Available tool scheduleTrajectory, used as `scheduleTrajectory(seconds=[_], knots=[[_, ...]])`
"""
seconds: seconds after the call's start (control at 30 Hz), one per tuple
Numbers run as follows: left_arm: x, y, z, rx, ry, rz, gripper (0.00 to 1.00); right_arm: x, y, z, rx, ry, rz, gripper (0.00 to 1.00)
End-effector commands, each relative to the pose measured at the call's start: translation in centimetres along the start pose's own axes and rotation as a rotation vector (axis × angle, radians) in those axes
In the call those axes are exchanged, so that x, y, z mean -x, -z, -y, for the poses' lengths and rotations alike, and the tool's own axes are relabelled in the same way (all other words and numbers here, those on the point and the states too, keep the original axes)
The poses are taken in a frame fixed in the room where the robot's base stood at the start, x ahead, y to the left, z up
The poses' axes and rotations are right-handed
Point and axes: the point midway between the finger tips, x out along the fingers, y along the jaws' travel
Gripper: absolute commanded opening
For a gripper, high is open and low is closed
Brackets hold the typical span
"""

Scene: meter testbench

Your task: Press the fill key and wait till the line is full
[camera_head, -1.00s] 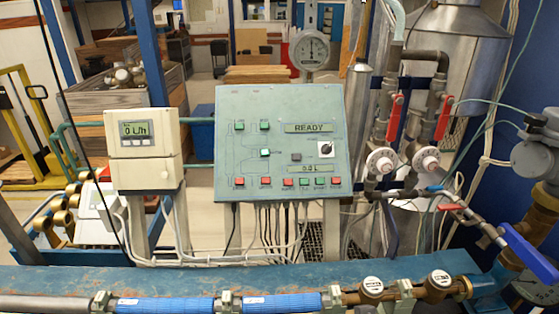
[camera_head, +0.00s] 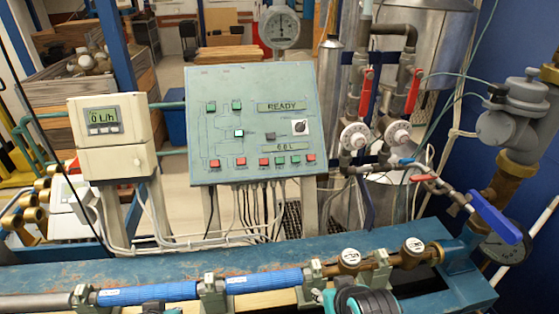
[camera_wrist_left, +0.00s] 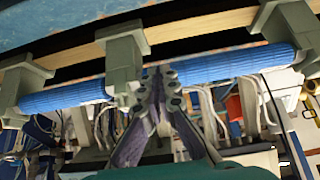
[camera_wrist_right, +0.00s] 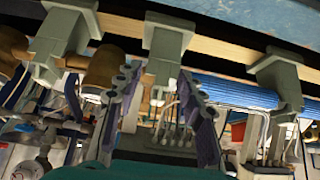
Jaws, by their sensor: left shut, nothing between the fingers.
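The sloped green control panel (camera_head: 255,130) stands behind the pipe bench. Its upper display reads READY (camera_head: 280,106); the lower display (camera_head: 285,147) is too small to read surely. A row of red and green keys (camera_head: 279,161) runs along its lower edge; their labels are not readable, so I cannot tell which is the fill key. My left gripper (camera_wrist_left: 159,75) is shut and empty, close to the blue pipe in the left wrist view; only its top shows in the head view (camera_head: 153,307). My right gripper (camera_wrist_right: 160,85) is open and empty near the pipe clamps.
A blue-sleeved pipe line (camera_head: 148,293) with clamps and two brass meters (camera_head: 350,257) lies between me and the panel. A beige flow display (camera_head: 105,122) reads 0 L/h at left. Red-handled valves (camera_head: 365,92) and a blue-handled valve (camera_head: 495,218) stand at right.

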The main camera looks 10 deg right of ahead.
Motion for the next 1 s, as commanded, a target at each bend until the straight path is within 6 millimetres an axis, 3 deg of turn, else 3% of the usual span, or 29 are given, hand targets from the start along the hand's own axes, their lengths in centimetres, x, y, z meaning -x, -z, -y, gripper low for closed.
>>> scheduleTrajectory(seconds=[0.03, 0.13, 1.0], knots=[[0.0, 0.0, 0.0, 0.0, 0.0, 0.0, 0.0, 0.0, 0.0, 0.0, 0.0, 0.0, 0.0, 0.24], [0.0, 0.0, 0.0, 0.0, 0.0, 0.0, 0.0, 0.0, 0.0, 0.0, 0.0, 0.0, 0.0, 0.0], [0.0, 0.0, 0.0, 0.0, 0.0, 0.0, 0.0, 0.0, 0.0, 0.0, 0.0, 0.0, 0.0, 0.0]])
